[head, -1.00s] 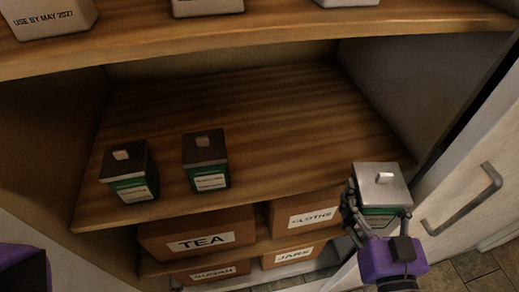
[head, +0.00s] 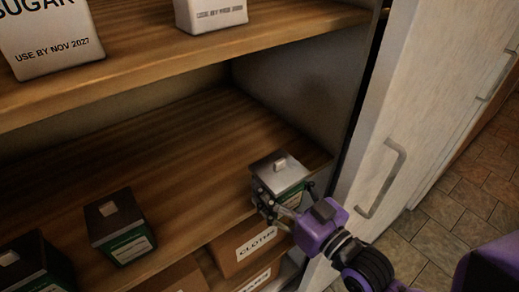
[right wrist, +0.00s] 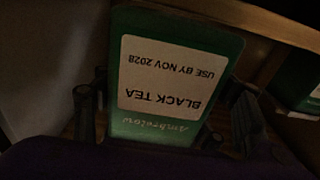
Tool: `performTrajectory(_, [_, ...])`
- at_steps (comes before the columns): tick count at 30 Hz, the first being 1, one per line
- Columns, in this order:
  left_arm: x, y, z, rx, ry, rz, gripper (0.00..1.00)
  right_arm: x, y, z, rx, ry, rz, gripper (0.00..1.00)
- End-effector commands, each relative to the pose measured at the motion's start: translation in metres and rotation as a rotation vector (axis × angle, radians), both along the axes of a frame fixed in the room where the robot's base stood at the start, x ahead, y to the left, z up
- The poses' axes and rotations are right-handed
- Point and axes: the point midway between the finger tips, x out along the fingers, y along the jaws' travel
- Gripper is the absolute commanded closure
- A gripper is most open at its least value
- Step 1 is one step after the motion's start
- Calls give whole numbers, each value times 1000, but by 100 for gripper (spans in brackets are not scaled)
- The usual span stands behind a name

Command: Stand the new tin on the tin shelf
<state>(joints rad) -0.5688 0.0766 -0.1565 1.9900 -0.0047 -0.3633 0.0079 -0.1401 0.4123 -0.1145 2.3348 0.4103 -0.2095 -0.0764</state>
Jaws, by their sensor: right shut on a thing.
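In the right wrist view the tin (right wrist: 226,50) shows an upside-down white label reading "BLACK TEA, USE BY NOV 2028". My right gripper (head: 286,194) is shut around its sides. The tin is upright or nearly so, at the right front of the wooden tin shelf (head: 205,140). I cannot tell whether its base touches the board. Two dark-lidded green tins (head: 119,228) (head: 35,262) stand on the shelf to the left. My left gripper is out of view.
An upper shelf (head: 150,65) with white packets (head: 55,40) hangs above. The cabinet's side wall (head: 295,95) is close on the right, with an open white door (head: 385,110) beyond. Boxes, one marked "CLOTHS" (head: 250,246), sit below. The shelf's middle and back are clear.

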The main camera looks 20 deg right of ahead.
Motion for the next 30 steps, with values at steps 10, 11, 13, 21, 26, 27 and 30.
performTrajectory(10, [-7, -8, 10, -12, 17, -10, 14, 74, 26, 15, 0, -6, 0, 68])
performTrajectory(11, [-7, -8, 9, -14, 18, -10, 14, 77, 23, 13, -1, -5, 0, 68])
performTrajectory(13, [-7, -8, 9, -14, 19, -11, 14, 81, 21, 12, -1, -1, 0, 68])
performTrajectory(21, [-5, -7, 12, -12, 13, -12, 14, 116, 4, 13, -3, -4, 0, 68])
performTrajectory(26, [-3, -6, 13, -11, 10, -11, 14, 119, 1, 0, 0, -1, -1, 68])
performTrajectory(27, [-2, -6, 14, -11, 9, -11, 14, 119, 1, -2, -1, -1, -1, 68])
performTrajectory(30, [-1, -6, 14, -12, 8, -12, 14, 119, 1, -2, 0, -2, -1, 68])
